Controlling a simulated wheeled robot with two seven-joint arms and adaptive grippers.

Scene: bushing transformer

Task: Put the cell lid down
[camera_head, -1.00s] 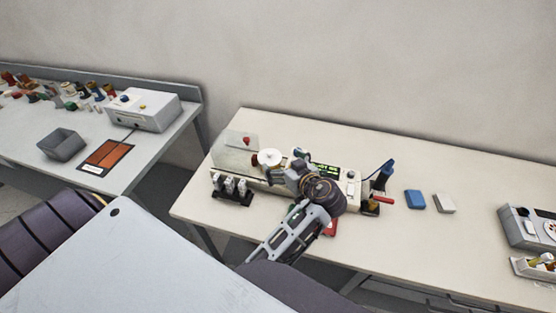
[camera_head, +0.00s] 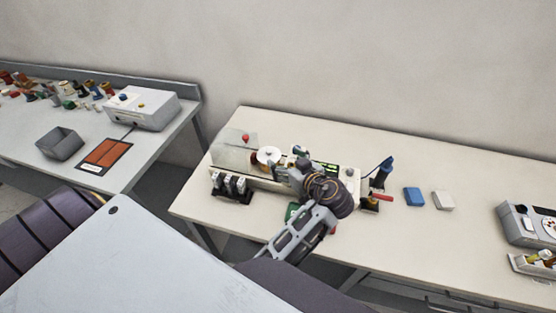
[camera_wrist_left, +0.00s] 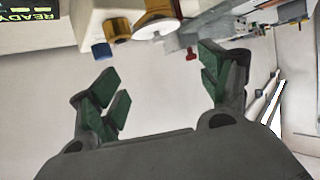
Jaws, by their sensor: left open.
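A clear cell lid (camera_head: 232,153) with a red knob (camera_head: 246,138) stands at the left end of the machine (camera_head: 258,180) on the middle bench. It looks raised, but its exact tilt is hard to tell. The red knob also appears in the left wrist view (camera_wrist_left: 191,55), beyond the fingers and nearer the right one. My left gripper (camera_wrist_left: 160,85) is open and empty, its green-padded fingers wide apart. My right gripper is out of view.
A white disc (camera_head: 269,155) sits between lid and gripper. A dark rack (camera_head: 232,190) stands in front of the machine. A blue-handled tool (camera_head: 384,172), blue block (camera_head: 413,197) and white block (camera_head: 444,200) are to the right. The bench beyond them is partly clear.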

